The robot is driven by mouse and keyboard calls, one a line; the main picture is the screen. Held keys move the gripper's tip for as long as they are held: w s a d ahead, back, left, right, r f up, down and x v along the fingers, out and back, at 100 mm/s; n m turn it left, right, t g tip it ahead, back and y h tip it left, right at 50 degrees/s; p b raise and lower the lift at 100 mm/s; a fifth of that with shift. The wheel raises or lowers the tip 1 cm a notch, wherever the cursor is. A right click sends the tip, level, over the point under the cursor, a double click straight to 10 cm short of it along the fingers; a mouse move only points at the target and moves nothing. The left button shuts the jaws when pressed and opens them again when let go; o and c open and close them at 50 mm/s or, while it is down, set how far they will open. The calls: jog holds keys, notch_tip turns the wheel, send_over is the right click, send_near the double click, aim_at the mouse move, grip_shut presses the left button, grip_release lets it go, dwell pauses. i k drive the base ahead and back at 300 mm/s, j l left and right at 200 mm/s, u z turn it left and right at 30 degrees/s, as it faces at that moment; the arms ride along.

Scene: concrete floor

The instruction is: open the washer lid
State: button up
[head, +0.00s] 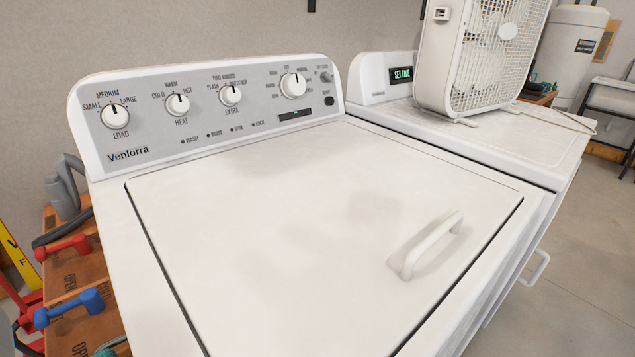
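The white washer (118,203) fills the middle of the head view, with a grey control panel (205,112) along its back. Its flat lid (270,240) is shut, lying level within the top, with a thin dark gap around its edges. A white bar handle (428,245) stands up from the lid near its right side. Soft shadows lie on the lid left of the handle. My gripper is not in view, so its state and its distance from the handle do not show.
A second white machine (480,140) stands close on the right, bearing a white box fan (484,55). A grey hose (66,190) runs by the washer's left side. Bare floor (575,270) shows at right.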

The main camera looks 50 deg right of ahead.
aim_at(336, 239)
jog(key=k+j+z, duration=0.2)
jog(key=z, duration=0.25)
jog(key=k+j+z, duration=0.1)
jog(key=z, duration=0.35)
jog(key=k+l, duration=0.05)
jog(key=k, duration=0.05)
